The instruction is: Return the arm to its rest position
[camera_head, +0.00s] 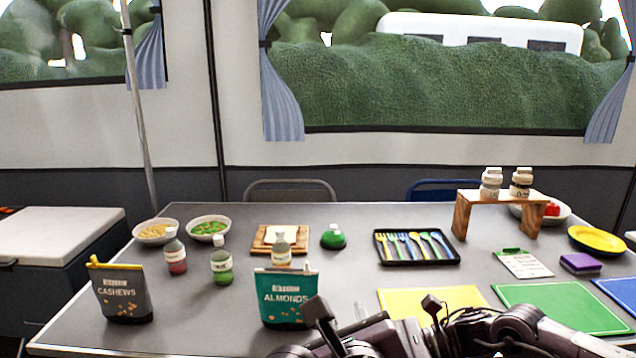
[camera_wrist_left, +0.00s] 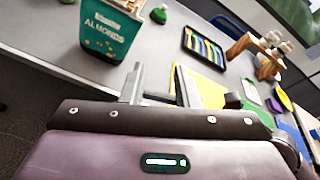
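My left arm (camera_head: 520,332) reaches in at the bottom of the head view, low at the table's front edge. My left gripper (camera_head: 364,318) is just right of the teal almonds bag (camera_head: 286,298) in that view and partly hidden by its own links. In the left wrist view, the fingers of the left gripper (camera_wrist_left: 159,84) stand apart with nothing between them. The almonds bag (camera_wrist_left: 108,32) stands upright beyond them there. My right gripper is not in view.
The grey table (camera_head: 345,228) holds a cashews bag (camera_head: 122,294), bottles, bowls, a black cutlery tray (camera_head: 416,261) and a wooden stand (camera_head: 500,199). Yellow (camera_head: 432,299) and green (camera_head: 562,306) mats lie close to my arm. The table's middle has some clear room.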

